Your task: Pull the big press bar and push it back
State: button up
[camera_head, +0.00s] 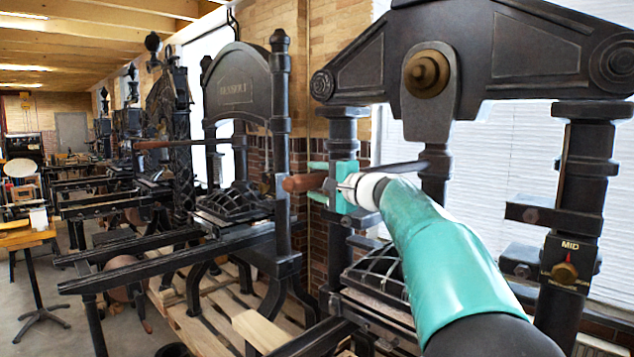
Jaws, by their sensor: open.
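The big press (443,48) is a black iron frame filling the right side. Its press bar (402,167) is a dark rod running left from the middle column, ending in a brown wooden handle (296,184). My teal gripper (315,181) is at the handle, with one finger above it and one below in the picture. The fingers are open and show gaps to the handle, so it appears between them but not clamped. My gripper and arm hide part of the bar near the handle. I cannot tell the exact depth between fingers and handle.
A dial marked MID (565,272) sits on the right post. A second black press (281,150) stands close behind on the left, with its own bar (195,143). More presses line the left. Wooden pallets (205,325) lie below. Some floor is clear at lower left.

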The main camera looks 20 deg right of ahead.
jog(key=shift+w+a, duration=0.1)
grip_shut()
dwell(0.4)
